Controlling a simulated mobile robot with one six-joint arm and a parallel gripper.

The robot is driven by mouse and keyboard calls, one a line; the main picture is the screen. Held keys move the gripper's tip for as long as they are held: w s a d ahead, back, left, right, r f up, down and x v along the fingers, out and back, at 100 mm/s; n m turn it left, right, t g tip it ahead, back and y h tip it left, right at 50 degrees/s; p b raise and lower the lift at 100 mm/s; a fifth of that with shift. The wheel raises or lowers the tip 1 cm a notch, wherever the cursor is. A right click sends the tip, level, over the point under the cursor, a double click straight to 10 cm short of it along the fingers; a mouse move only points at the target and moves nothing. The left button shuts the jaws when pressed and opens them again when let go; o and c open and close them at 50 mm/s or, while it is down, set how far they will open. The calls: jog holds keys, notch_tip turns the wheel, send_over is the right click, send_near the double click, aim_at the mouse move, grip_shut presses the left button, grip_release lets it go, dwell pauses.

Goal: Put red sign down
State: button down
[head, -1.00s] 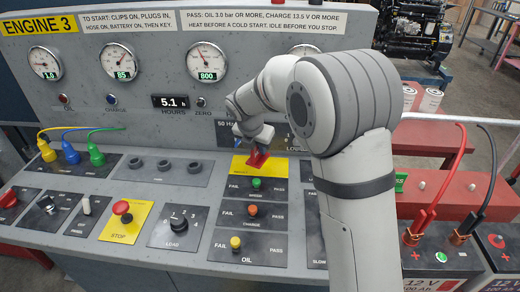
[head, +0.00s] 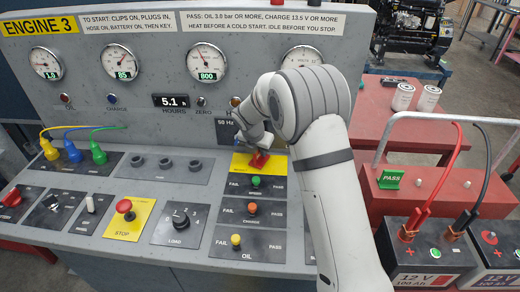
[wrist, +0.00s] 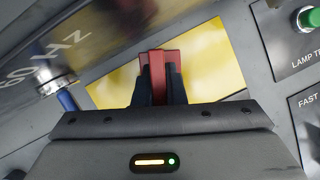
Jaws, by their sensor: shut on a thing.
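A small red sign (head: 259,160) is at the yellow plate (head: 240,164) on the sloped panel, above the row with the green knob. My gripper (head: 255,150) is shut on it. In the wrist view the red sign (wrist: 160,65) stands between my two dark fingers (wrist: 158,88), over the yellow plate (wrist: 215,60). I cannot tell whether the sign's base touches the plate. My arm hides the panel area to the right of the plate.
Knobs in FAIL/PASS rows (head: 251,208) lie just below the plate. A red stop button (head: 124,206) and load dial (head: 180,218) are further left. A green PASS sign (head: 390,178) stands on the red bench beside the batteries (head: 432,252).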

jog(key=shift+f, duration=0.2)
jog(key=c, duration=1.5)
grip_release()
jog(key=shift+r, duration=0.1)
